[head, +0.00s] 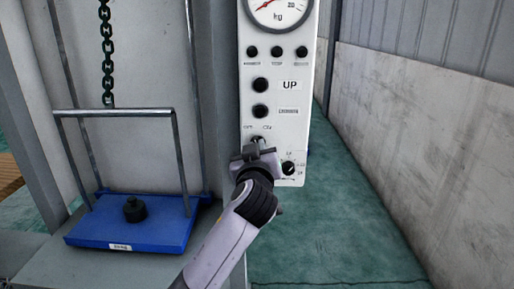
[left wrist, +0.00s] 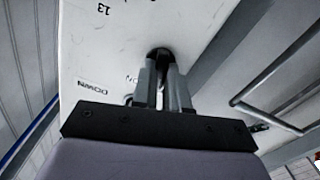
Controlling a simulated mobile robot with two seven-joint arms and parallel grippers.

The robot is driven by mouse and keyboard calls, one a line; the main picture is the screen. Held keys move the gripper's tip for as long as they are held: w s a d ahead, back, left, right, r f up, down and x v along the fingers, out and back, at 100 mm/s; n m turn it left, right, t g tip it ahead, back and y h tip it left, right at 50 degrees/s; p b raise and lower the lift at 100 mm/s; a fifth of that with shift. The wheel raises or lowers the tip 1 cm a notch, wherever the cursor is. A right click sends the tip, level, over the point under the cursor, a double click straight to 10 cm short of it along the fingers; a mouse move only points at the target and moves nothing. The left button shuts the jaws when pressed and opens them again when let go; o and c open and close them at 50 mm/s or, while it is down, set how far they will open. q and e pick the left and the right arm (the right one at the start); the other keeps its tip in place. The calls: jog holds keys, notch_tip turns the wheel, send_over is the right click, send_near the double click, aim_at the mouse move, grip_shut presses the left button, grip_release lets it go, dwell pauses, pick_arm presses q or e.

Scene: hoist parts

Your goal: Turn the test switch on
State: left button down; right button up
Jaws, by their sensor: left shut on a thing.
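The white control panel (head: 272,160) stands upright right of the grey post. Its test switch (head: 257,139), a dark knob, sits low on the panel under two small labels too blurred to read surely. My left gripper (head: 257,148) is at this knob and covers most of it. In the left wrist view, the fingers of my left gripper (left wrist: 163,80) are shut on the dark test switch knob (left wrist: 160,53). The knob's turned position is hidden by the fingers. My right gripper is in neither view.
Above are the UP button (head: 260,85), a lower button (head: 260,111), several small round lamps or buttons and a kg dial (head: 278,10). A small rotary knob (head: 288,168) is close right of the gripper.

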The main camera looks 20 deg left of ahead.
pick_arm(q)
jog(key=shift+m+p, duration=1.95)
jog(key=shift+m, duration=2.55)
jog(key=shift+f, duration=0.1)
jog(key=c, duration=1.1)
grip_release()
jog(key=shift+c, duration=0.2)
jog(key=shift+s+d, duration=0.1)
jog(key=shift+s, duration=0.05)
jog(key=b+v, duration=0.1)
jog(key=v, duration=0.6)
